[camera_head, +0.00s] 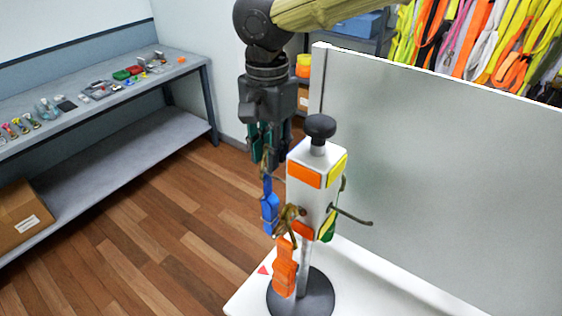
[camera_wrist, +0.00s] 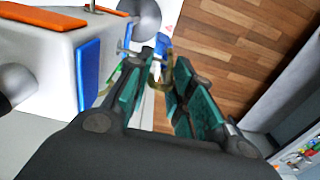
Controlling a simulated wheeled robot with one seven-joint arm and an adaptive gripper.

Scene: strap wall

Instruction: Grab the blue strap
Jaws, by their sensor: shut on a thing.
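The blue strap (camera_head: 269,207) hangs at the left side of the white post head (camera_head: 312,185), with an olive loop at its top. My gripper (camera_head: 266,160) points down just left of the post, its fingertips at that loop. In the wrist view, the green-padded fingers of my gripper (camera_wrist: 157,68) are shut on the olive loop, and the blue strap (camera_wrist: 161,44) shows beyond them. A metal hook (camera_wrist: 124,49) sticks out of the post face beside the blue patch (camera_wrist: 88,74), close to the fingertips. Whether the loop is still around this hook is unclear.
An orange strap (camera_head: 284,268) hangs on the post's front hook, and a green and yellow strap (camera_head: 328,225) hangs on the right. A black knob (camera_head: 319,128) tops the post. A grey panel (camera_head: 440,170) stands behind. The wooden floor (camera_head: 150,220) at left is clear.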

